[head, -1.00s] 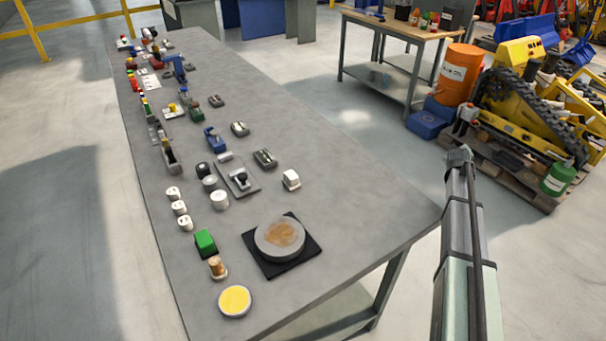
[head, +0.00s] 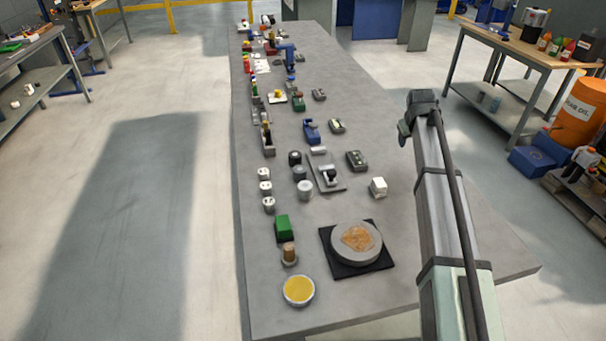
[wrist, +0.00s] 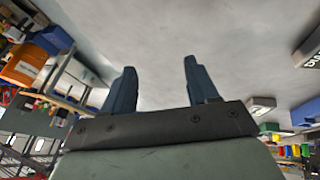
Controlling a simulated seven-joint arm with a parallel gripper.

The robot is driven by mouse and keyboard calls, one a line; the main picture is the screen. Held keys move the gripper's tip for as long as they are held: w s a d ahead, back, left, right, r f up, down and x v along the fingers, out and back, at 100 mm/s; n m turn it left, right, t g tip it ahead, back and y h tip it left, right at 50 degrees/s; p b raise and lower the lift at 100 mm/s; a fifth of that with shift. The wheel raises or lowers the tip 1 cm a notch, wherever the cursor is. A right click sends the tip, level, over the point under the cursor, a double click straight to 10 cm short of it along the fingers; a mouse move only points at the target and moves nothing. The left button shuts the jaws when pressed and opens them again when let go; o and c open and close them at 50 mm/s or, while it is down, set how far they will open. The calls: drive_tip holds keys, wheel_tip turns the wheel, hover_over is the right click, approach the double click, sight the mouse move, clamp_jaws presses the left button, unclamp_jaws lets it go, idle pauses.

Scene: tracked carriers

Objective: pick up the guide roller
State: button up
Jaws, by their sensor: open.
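Small cylinders stand on the grey workbench (head: 400,270) in the head view: a black one (head: 295,157), a grey one (head: 299,172) and a wider pale one (head: 305,190). A pale cylinder (head: 318,150) lies at the far end of a dark grey plate. I cannot tell for sure which is the guide roller. My arm rises over the right side of the bench in the head view; its fingers cannot be made out there. In the wrist view my gripper (wrist: 159,63) is open, with two blue-grey fingers apart and nothing between them.
A round grey disc on a black square mat (head: 370,267), a green block (head: 284,228), a copper-coloured spool (head: 289,254) and a yellow-topped round tin (head: 298,291) occupy the near end. A white block (head: 378,187) stands to the right. The bench's right side is mostly clear.

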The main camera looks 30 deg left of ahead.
drive_tip(key=s+a+r+n+g, duration=0.1)
drive_tip(key=s+a+r+g, duration=0.25)
drive_tip(key=s+a, duration=1.05)
wheel_tip(320, 180, up, 6)
drive_tip(key=f+n+g+h, duration=0.1)
drive_tip(key=g, duration=0.1)
hover_over(300, 169)
wheel_tip(300, 169, down, 13)
drive_tip(key=shift+f, duration=0.15)
drive_tip(key=c, duration=1)
